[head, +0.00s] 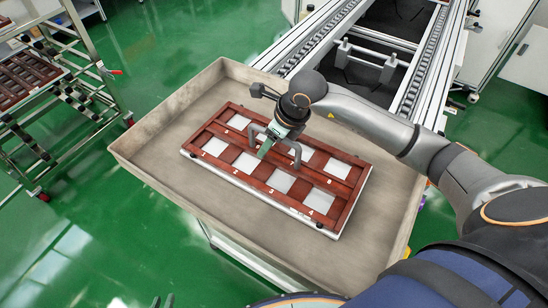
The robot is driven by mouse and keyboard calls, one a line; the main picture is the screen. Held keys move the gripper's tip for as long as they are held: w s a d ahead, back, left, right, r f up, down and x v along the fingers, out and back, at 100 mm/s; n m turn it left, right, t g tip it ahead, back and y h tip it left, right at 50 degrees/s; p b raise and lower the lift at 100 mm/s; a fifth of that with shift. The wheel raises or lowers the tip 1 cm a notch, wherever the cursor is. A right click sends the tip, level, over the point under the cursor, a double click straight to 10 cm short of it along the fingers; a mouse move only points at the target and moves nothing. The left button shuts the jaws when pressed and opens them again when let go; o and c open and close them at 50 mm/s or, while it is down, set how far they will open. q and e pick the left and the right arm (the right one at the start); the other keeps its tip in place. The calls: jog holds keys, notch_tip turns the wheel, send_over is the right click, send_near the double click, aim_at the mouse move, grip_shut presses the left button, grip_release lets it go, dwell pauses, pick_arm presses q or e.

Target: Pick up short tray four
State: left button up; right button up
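A reddish-brown tray (237,180) with several white square cells and small white numbers lies in a shallow beige bin (160,180). A silver edge shows along its lower side. A grey arched handle (296,152) rises from the tray's middle. No name label for the tray is readable.
A roller conveyor (320,35) runs behind the bin. A metal rack cart (85,85) with a similar dark red tray (22,75) stands at the left. The bin's raised walls surround the tray. Bare bin floor shows left of and below it.

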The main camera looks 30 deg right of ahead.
grip_shut()
dwell(0.5)
dwell(1.0)
